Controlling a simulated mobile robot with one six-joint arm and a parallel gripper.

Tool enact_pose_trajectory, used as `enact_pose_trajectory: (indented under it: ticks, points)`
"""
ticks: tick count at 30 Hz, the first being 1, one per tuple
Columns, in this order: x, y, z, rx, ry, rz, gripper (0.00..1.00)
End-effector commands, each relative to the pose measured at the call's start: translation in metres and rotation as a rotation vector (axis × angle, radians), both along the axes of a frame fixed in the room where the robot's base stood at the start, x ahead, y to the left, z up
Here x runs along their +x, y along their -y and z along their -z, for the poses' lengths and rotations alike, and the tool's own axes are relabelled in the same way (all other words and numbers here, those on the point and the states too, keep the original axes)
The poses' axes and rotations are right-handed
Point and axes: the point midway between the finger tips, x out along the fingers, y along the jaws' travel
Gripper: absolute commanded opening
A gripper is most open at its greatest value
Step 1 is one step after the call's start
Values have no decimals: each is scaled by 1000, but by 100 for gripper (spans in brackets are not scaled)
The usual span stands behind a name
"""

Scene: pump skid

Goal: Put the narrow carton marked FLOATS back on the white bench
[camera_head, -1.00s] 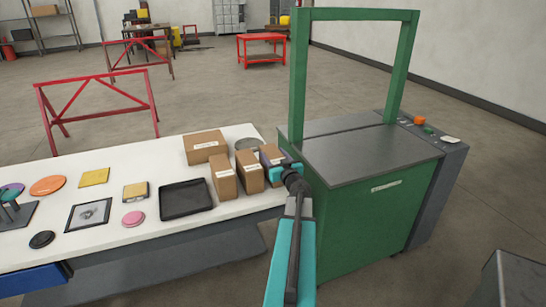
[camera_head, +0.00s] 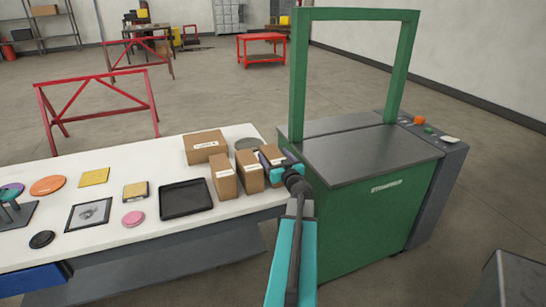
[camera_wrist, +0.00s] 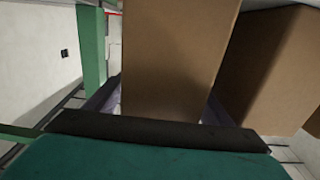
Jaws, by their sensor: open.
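Three narrow brown cartons stand upright in a row at the right end of the white bench (camera_head: 120,235): a left one (camera_head: 224,177), a middle one (camera_head: 250,170) and a right one (camera_head: 271,154). Their white labels are too small to read, so I cannot tell which is marked FLOATS. My gripper (camera_head: 281,165) is open at the right carton, partly hiding it. In the wrist view the carton (camera_wrist: 175,60) rises between the two open fingers (camera_wrist: 160,106), with its lower part hidden by my gripper. Another carton (camera_wrist: 275,75) stands close on the right there.
A wider carton (camera_head: 206,147) and a round grey tin (camera_head: 247,144) stand behind the row. A black tray (camera_head: 186,199) lies to its left. The green strapping machine (camera_head: 370,215) with its tall arch stands close to the right of the bench end.

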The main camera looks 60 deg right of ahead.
Motion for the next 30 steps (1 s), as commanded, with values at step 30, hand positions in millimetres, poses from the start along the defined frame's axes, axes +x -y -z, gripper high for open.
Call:
enact_pose_trajectory:
  ticks: [30]
  points:
    - [-70, -52, -2, 3, -1, -3, 75]
